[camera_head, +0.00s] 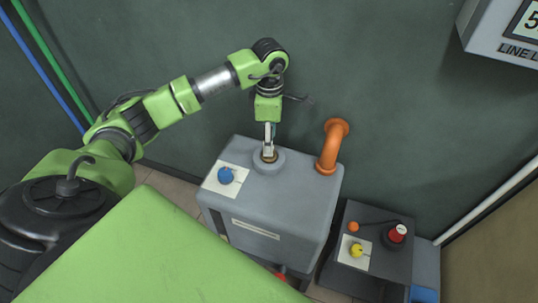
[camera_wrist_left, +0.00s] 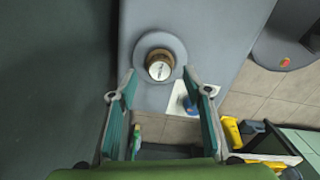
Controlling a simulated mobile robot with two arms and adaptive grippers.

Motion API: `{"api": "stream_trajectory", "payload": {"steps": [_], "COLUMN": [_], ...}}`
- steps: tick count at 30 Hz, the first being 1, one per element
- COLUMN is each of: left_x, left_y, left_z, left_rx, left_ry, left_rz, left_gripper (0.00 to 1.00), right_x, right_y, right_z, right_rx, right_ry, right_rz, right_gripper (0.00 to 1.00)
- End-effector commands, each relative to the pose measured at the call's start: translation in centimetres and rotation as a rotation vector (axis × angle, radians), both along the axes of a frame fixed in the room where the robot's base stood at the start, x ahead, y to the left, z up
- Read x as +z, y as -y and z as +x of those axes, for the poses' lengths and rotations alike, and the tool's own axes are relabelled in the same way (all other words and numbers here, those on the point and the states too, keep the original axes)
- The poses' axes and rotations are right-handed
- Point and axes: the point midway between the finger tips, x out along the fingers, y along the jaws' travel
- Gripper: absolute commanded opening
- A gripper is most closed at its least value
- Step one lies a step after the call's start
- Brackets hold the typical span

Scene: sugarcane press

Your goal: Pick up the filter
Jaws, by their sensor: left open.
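A grey box-shaped machine (camera_head: 275,205) stands against the wall in the head view. On its top is a round grey collar (camera_wrist_left: 174,45) with a brown ring inside. A round silver-topped piece, which looks like the filter (camera_wrist_left: 159,67), sits in that ring. My left gripper (camera_head: 268,150) points down over the collar. In the left wrist view its two fingers (camera_wrist_left: 158,76) are spread, one on each side of the silver top, with nothing held. I cannot tell whether the fingertips touch the piece. In the head view the gripper mostly hides it. My right gripper is not in view.
An orange bent pipe (camera_head: 333,148) rises right of the collar. A blue knob (camera_head: 226,175) sits on a white plate to its left. A lower dark box (camera_head: 375,235) with a yellow knob and a red-topped part stands at right. A dark green wall is close behind.

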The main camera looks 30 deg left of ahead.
Motion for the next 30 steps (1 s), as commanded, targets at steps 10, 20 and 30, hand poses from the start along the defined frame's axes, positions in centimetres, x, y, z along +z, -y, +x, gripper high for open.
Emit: {"api": "stream_trajectory", "payload": {"steps": [10,20,30], "left_x": [-3.4,-3.4,-3.1], "left_y": [-0.1,-0.1,-0.1], "left_z": [0.0,0.0,0.0], "left_rx": [0.000,0.000,0.000], "left_ry": [0.001,0.001,0.001], "left_rz": [0.000,0.000,0.000], "left_gripper": [0.45,0.04,0.03], "right_x": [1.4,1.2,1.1], "right_y": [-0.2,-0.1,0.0], "right_z": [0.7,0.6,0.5], "right_rx": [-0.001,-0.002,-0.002], "right_ry": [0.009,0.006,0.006], "right_rz": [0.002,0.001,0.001], "right_gripper": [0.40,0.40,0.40]}}
